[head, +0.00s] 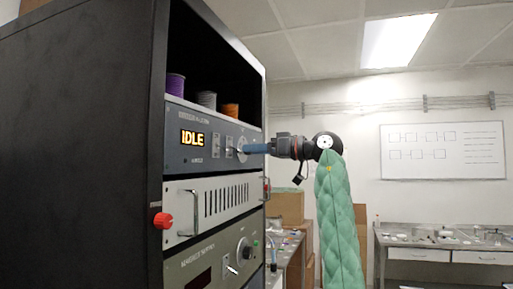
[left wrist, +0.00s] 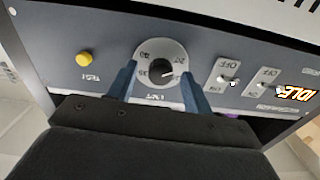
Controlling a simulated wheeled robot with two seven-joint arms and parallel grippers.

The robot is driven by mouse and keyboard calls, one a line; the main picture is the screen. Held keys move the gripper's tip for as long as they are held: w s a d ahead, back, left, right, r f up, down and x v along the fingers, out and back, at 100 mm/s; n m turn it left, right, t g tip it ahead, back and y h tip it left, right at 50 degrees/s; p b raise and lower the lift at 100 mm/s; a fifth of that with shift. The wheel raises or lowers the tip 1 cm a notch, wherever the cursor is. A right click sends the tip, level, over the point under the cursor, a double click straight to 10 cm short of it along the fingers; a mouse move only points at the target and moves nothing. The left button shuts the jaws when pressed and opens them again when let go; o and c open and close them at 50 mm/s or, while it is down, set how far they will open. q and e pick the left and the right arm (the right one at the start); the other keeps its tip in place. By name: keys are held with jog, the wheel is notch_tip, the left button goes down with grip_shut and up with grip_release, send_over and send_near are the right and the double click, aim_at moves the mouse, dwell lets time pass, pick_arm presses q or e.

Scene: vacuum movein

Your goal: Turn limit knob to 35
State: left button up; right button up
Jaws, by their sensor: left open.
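The limit knob (left wrist: 160,71) is black, on a pale round dial with printed numbers, and shows upside down in the left wrist view. Its white mark points to the picture's right, away from the number on the left that looks like 35. In the head view the dial (head: 242,149) is on the front of the upper rack unit, partly hidden by my gripper. My left gripper (head: 249,149) is at the dial. In the left wrist view its blue fingers (left wrist: 158,74) are open, one on each side of the knob. I cannot tell whether they touch it. My right gripper is not in view.
The panel has a lit IDLE display (head: 193,138), toggle switches (left wrist: 229,83) and a yellow TEST button (left wrist: 84,57). Spools (head: 207,100) stand on the shelf above. A bench (head: 440,240) is at the far right.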

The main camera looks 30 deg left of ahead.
pick_arm(q)
jog(key=shift+a, duration=0.1)
jog(key=c, duration=1)
jog(key=shift+o, duration=0.2)
